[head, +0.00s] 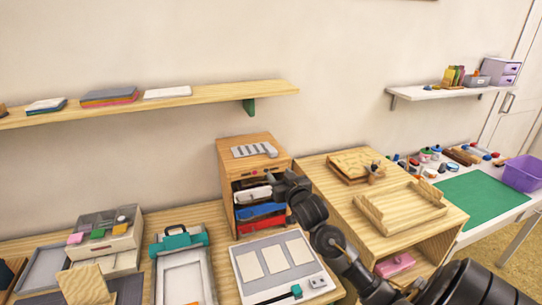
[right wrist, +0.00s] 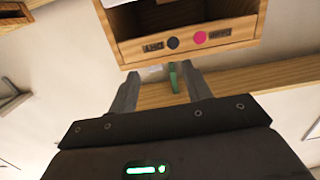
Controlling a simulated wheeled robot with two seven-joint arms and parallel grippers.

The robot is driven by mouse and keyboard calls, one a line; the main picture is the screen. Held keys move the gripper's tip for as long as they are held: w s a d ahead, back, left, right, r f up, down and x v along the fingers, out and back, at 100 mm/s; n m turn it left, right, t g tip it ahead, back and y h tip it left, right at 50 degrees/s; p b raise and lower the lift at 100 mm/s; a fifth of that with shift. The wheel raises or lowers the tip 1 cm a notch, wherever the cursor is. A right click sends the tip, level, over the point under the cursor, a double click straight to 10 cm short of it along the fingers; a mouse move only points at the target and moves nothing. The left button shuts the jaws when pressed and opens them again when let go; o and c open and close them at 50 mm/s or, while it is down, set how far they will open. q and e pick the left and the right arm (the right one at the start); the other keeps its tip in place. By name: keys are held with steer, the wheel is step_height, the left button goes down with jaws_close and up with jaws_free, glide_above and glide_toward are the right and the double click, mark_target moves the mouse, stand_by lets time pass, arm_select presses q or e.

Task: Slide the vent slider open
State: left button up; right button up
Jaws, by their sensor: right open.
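A pale grey slotted vent plate (head: 252,149) lies on top of the wooden cabinet (head: 228,162). A small grey block (head: 271,152), which looks like the slider's knob, sits at the plate's right end. I cannot tell how far the slots are uncovered. My right gripper (head: 277,181) is in front of the cabinet, below its top edge and apart from the vent. In the right wrist view my right gripper (right wrist: 160,78) is open and empty, facing the cabinet front (right wrist: 190,45) with its black and pink dots. My left gripper is not in view.
The cabinet holds red and blue trays (head: 262,211) behind my right arm. A wooden table with an open tray (head: 402,219) stands right of it. A white board (head: 245,262) with cream panels lies in front. A wall shelf (head: 200,98) hangs above left.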

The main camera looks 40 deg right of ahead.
mark_target(274, 154)
steer(key=shift+t, duration=0.3)
steer(key=w+d+r+p, duration=0.1)
steer(key=w, duration=0.2)
steer(key=w+d, duration=0.2)
steer(key=w, duration=0.1)
steer(key=w+d+r+p, duration=0.1)
steer(key=w, duration=0.3)
steer(key=shift+d+r+p, duration=0.35)
steer(key=shift+w+d+f, duration=0.1)
steer(key=shift+w+d, duration=0.15)
steer(key=shift+w, duration=0.25)
jaws_close()
